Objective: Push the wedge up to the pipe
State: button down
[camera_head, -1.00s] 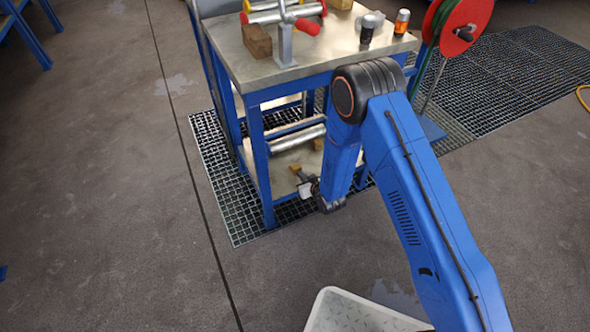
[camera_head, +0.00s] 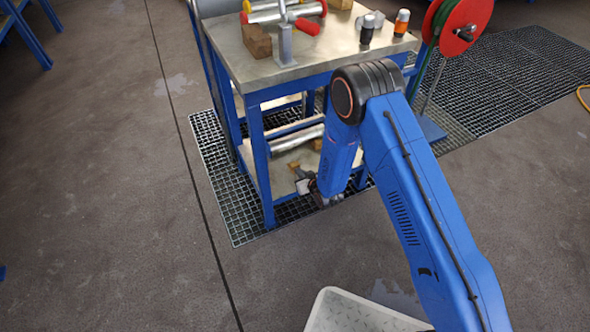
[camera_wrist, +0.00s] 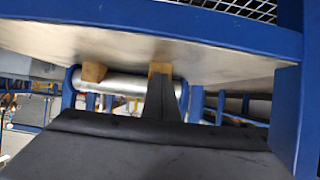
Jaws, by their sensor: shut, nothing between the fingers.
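A silver pipe (camera_head: 298,139) lies on the cart's lower shelf; it also shows in the wrist view (camera_wrist: 125,84). A small wooden wedge (camera_head: 293,165) lies on the shelf on the near side of the pipe, with a small strip of shelf seeming to separate them. In the wrist view this wedge (camera_wrist: 160,67) is partly hidden behind my fingers. My gripper (camera_head: 299,174) is shut and empty, its fingertips (camera_wrist: 161,80) close behind the wedge; contact is unclear. Another wooden wedge (camera_head: 317,145) sits against the pipe's side, also seen in the wrist view (camera_wrist: 94,72).
The shelf (camera_head: 262,182) is framed by blue legs, one (camera_wrist: 300,110) close beside my gripper in the wrist view. The cart's top (camera_head: 262,76) is overhead, carrying a wooden block (camera_head: 256,42) and bottles.

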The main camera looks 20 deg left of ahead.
jog(key=shift+w+a, duration=1.4)
jog(key=shift+a, duration=0.2)
jog(key=shift+w+a, duration=1.35)
jog(key=shift+a, duration=0.25)
dwell(1.0)
dwell(0.4)
jog(key=shift+s+d, duration=1.15)
jog(key=shift+d, duration=0.2)
jog(key=shift+s+d, duration=1.15)
jog(key=shift+d, duration=0.15)
jog(key=v, duration=1.7)
jog(key=shift+s, duration=0.25)
jog(key=shift+d, duration=0.1)
